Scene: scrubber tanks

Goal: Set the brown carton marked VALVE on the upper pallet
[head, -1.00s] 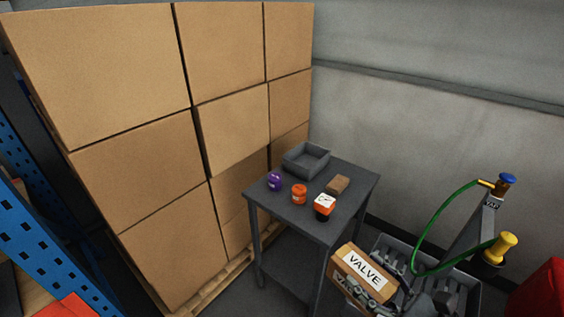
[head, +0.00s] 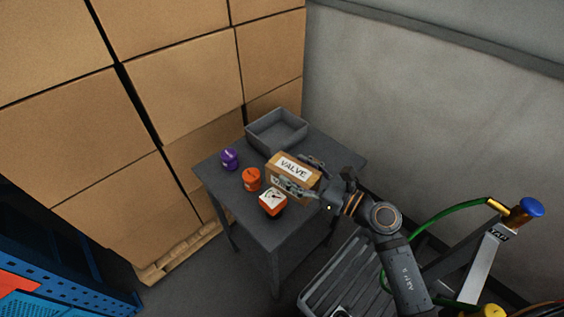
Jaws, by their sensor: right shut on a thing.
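The brown carton marked VALVE (head: 292,168) is over the middle of the small grey table, its white label facing up toward me. My right gripper (head: 310,178) is shut on the carton from its right side, one finger on the near side and one on the far side. I cannot tell whether the carton touches the tabletop. My left gripper is not in view. A wooden pallet (head: 178,253) shows on the floor under the stack of large cartons; I see no pallet that I can tell is the upper one.
The grey table (head: 225,190) holds a grey open tray (head: 278,132), a purple jar (head: 229,158), an orange jar (head: 251,179) and an orange-black gauge (head: 272,202). Large cartons (head: 180,85) stand left. A blue rack (head: 60,262) is lower left. A green hose (head: 440,222) is right.

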